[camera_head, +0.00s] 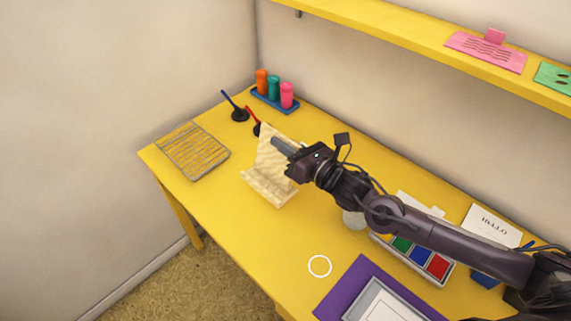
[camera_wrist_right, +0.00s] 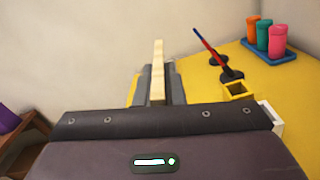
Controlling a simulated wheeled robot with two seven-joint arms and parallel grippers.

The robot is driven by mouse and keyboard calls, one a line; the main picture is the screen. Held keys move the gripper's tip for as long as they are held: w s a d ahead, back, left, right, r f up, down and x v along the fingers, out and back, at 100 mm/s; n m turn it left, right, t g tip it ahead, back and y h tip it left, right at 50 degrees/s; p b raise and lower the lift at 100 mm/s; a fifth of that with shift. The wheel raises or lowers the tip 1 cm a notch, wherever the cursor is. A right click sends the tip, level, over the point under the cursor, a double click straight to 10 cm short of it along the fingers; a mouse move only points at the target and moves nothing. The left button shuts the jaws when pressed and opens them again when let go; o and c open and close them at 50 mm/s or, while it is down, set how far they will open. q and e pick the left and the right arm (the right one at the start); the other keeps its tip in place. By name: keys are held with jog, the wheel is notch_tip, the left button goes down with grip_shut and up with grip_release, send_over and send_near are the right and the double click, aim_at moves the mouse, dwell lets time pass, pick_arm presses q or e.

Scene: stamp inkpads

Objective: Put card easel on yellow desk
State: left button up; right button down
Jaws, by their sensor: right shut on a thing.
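The card easel (camera_head: 270,186) is a light wooden stand with a tall back and a front ledge. In the head view it is upright at the left-middle of the yellow desk (camera_head: 230,220); I cannot tell whether its base touches the desk top. My right gripper (camera_head: 284,147) is shut on the upper part of its back. In the right wrist view the edge of the easel (camera_wrist_right: 158,72) shows as a narrow wooden strip between the fingers. My left gripper is not in view.
A wire rack (camera_head: 194,150) lies left of the easel. Behind it are a blue pen in a dark holder (camera_head: 239,114), a red one, and a blue tray of coloured bottles (camera_head: 274,98). An inkpad tray (camera_head: 412,257) and purple mat (camera_head: 335,293) are at right. The front-left desk is clear.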

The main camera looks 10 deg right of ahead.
notch_tip(320, 180, down, 8)
dwell(0.4)
jog(key=shift+f, duration=0.25)
jog(key=c, duration=1.5)
grip_release()
jog(key=shift+r, duration=0.2)
jog(key=shift+b+v, duration=0.55)
jog(key=shift+v, duration=5.45)
